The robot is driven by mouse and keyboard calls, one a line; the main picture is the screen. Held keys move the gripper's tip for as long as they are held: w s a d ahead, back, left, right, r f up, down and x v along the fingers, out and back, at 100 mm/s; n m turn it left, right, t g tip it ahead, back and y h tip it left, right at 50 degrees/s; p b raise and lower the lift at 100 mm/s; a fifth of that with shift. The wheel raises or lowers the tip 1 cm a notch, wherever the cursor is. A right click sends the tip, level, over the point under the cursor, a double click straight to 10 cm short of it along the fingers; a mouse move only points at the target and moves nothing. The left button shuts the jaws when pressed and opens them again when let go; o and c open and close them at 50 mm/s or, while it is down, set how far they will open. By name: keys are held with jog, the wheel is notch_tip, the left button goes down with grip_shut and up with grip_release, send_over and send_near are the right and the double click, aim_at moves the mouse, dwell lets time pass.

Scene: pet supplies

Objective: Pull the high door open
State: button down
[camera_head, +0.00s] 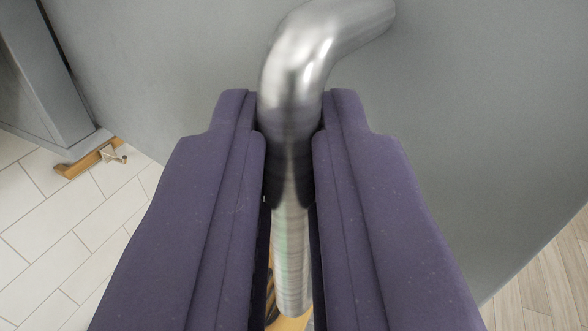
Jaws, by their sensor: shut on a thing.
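The door (450,150) is a plain grey panel that fills most of the view behind my gripper. A shiny round metal handle (325,40) curves out from it at the upper middle, and its straight part runs down toward the bottom of the view. My gripper (290,135) has two dark purple fingers, one on each side of this straight part. The fingers are shut on the handle below its bend. The fingers hide part of the bar and the middle of the door's lower edge.
A grey upright frame or panel (40,70) stands at the upper left, with a small wooden piece (90,158) on the floor at its foot. White tiled floor (60,230) lies clear at the left. Wood-plank floor (555,275) shows at the lower right.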

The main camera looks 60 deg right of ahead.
jog(key=shift+d+r, duration=0.1)
jog(key=shift+r, duration=0.15)
jog(key=c, duration=1.2)
grip_release()
jog(key=shift+w+d, duration=0.1)
jog(key=shift+w, duration=0.1)
jog(key=shift+w+d+f, duration=0.15)
jog(key=shift+w+f, duration=0.05)
jog(key=shift+w, duration=0.05)
jog(key=shift+s+a, duration=0.3)
jog(key=b+v, duration=0.2)
jog(key=v, duration=0.5)
jog(key=shift+w, duration=0.1)
jog(key=shift+a, duration=0.1)
